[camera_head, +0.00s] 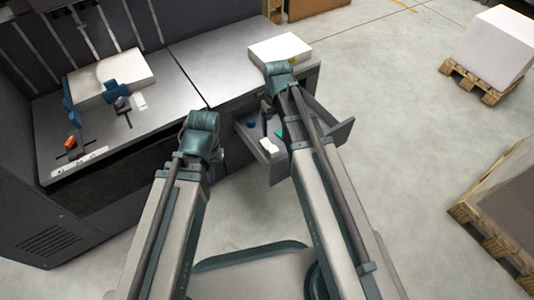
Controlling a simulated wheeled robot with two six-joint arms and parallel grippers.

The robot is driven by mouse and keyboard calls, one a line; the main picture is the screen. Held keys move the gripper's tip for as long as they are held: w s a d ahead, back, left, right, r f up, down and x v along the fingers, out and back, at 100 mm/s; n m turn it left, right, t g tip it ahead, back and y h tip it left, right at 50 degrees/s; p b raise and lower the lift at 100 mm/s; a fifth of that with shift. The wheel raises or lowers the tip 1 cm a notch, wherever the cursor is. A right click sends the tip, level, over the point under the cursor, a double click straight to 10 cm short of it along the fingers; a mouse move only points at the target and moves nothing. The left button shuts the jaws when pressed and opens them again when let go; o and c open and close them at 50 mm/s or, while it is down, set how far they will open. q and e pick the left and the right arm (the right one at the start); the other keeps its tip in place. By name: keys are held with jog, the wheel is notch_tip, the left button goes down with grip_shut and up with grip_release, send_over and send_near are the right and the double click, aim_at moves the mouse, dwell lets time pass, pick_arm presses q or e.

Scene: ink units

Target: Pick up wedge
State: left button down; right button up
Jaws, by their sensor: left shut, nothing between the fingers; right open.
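I cannot tell for certain which object is the wedge. An open drawer (340,133) below the right end of the bench holds a small white block (268,147), a blue piece (251,122) and a teal piece (279,133), partly hidden by my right arm. My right gripper (267,106) is open above the back of the drawer, its fingers mostly hidden by the wrist. My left gripper (211,152) is shut and empty in front of the bench's front edge, left of the drawer, largely hidden by its wrist.
The grey bench (180,95) carries a white stack (110,75) with blue clamps (117,91), an orange-topped piece (70,143) and a white box (280,49) at the right. Pallets with loads (485,75) stand to the right. The floor between is clear.

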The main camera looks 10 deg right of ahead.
aim_at(273, 148)
jog(key=shift+f, duration=0.1)
notch_tip(273, 148, down, 8)
jog(key=b, duration=0.8)
jog(key=shift+f+b, duration=0.25)
jog(key=shift+b, duration=0.1)
jog(key=f+b, duration=0.5)
jog(key=shift+w+a+f, duration=0.15)
jog(key=shift+w+a, duration=0.1)
grip_shut()
